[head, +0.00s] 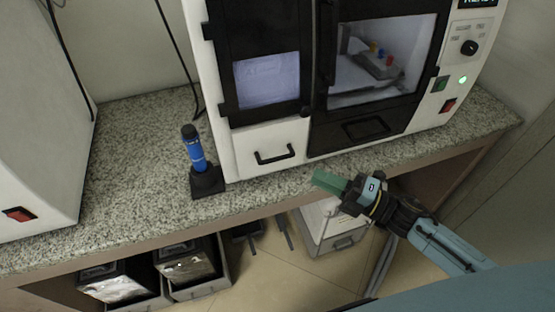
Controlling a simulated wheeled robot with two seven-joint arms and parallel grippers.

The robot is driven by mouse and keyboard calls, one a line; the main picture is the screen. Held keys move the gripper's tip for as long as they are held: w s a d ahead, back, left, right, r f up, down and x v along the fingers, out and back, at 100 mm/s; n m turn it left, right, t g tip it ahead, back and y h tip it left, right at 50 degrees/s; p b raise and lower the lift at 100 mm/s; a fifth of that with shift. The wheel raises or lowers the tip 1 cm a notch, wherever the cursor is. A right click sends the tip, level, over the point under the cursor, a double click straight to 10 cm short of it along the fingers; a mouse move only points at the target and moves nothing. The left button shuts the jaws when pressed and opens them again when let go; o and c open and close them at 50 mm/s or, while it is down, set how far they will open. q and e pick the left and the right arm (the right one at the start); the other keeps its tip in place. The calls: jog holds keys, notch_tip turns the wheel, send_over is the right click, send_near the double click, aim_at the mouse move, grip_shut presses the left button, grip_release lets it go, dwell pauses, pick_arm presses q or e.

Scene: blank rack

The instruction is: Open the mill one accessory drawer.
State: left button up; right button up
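A white machine with black framed doors (313,40), likely the mill, stands on the speckled counter. At its lower left is a white drawer front (240,152) with a black bar handle (274,154); it looks closed, flush with the body. Right of it is a black panel (330,140) with a recessed handle (366,129). My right gripper (328,181), with green fingertips, is in front of the counter edge, right of and below the drawer handle and apart from it. Its finger gap cannot be made out. My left gripper is not in view.
A blue tool (193,150) stands in a black holder (207,181) left of the drawer. Another white machine (35,120) is at far left. Open bins (200,290) and a white box (335,235) are under the counter (130,200).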

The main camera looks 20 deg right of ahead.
aim_at(277, 157)
jog(key=x, duration=1.1)
jog(key=shift+w+a+f+p, duration=0.1)
jog(key=shift+w+a+p, duration=0.1)
jog(key=shift+w+p, duration=0.15)
grip_shut()
